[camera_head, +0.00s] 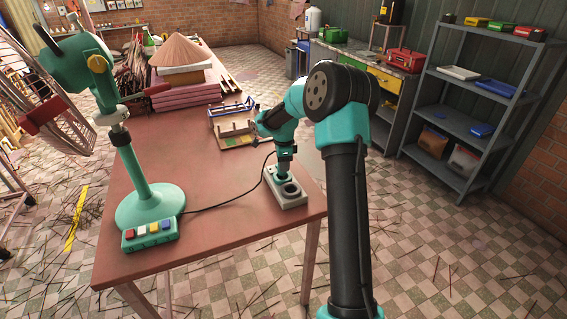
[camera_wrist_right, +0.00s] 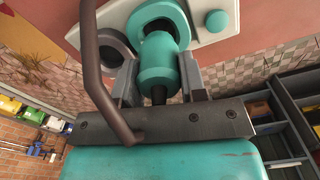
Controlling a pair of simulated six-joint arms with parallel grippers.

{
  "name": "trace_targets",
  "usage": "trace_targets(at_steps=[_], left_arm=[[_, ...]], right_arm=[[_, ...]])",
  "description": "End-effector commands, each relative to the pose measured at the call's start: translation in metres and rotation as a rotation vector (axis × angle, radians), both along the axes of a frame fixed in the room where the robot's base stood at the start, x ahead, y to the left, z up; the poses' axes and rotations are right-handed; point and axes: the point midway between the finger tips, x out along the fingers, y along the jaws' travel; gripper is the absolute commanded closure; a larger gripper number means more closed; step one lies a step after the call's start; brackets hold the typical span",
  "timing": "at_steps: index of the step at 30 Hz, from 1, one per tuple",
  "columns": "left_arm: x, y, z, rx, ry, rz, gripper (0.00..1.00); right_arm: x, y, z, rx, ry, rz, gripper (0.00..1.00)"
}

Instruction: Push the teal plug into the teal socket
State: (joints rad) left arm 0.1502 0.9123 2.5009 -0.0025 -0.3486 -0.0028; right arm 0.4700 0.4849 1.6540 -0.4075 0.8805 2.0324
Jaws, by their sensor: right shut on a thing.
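The teal plug (camera_wrist_right: 165,65) stands between the two grey fingers of my right gripper (camera_wrist_right: 158,82), which is shut on it. In the head view, my right gripper (camera_head: 285,160) points down over the socket block. The teal socket (camera_wrist_right: 157,12) is a ring on the pale grey block (camera_head: 293,203). The plug's far end lies at the ring's opening; how deep it sits cannot be told. A dark ring with an open hole (camera_head: 290,190) is beside it on the block, and a teal round knob (camera_wrist_right: 217,20) is on its other side. My left gripper is not in view.
A black cable (camera_head: 225,204) runs from the button box (camera_head: 150,236) to the block area. A teal stand machine (camera_head: 150,205) is on the table's left. A wooden rack (camera_head: 240,138) is behind my gripper. The red table (camera_head: 220,235) is clear in front.

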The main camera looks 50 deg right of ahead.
Motion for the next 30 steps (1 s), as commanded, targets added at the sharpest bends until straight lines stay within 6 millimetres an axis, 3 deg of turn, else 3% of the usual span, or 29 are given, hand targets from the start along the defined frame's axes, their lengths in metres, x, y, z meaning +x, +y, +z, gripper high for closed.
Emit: trace_targets(at_steps=[30], left_arm=[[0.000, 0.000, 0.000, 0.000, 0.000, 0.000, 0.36]], right_arm=[[0.000, 0.000, -0.016, 0.000, 0.000, 0.000, 0.85]])
